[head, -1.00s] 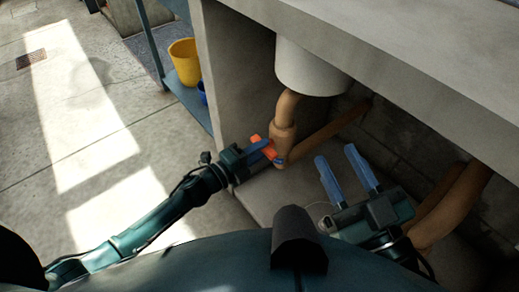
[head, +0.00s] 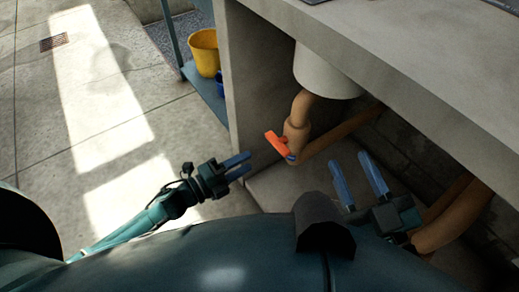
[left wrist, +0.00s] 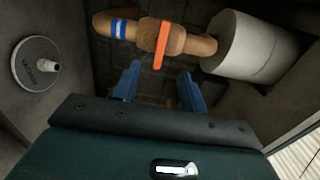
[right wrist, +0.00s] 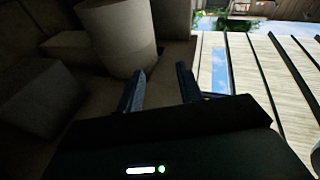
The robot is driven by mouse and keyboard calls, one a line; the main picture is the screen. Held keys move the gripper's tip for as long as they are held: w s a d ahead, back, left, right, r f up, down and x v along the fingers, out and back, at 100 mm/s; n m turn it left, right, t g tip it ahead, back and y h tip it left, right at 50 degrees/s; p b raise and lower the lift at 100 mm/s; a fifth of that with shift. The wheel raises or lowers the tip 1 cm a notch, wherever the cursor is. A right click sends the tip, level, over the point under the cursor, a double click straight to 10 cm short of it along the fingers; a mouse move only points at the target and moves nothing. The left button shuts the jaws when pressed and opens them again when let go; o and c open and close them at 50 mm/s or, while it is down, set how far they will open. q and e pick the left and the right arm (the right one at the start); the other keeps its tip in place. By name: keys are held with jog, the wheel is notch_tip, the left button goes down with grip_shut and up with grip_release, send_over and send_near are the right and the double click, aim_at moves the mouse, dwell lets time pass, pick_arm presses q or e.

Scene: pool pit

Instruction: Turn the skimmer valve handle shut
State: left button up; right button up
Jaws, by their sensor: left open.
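The orange valve handle (head: 277,144) is on the tan pipe (head: 299,112) under the concrete counter. In the left wrist view the handle (left wrist: 161,45) lies roughly crosswise to its pipe, with a blue-white band (left wrist: 119,28) to its left. My left gripper (head: 250,162) is open and empty, left of the handle and apart from it. In the left wrist view its fingers (left wrist: 160,70) stand on either side of the handle's line, short of it. My right gripper (head: 350,156) is open and empty, right of the valve under the counter.
A white cylinder (head: 326,73) hangs above the pipe. The concrete side wall (head: 250,85) stands left of the valve. A yellow bucket (head: 204,52) sits on a blue shelf beyond it. A round plate marked VACUUM (left wrist: 36,65) is on a wall. The paved floor (head: 110,110) is open at left.

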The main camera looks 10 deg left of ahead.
pick_arm(q)
jog(key=shift+v, duration=1.65)
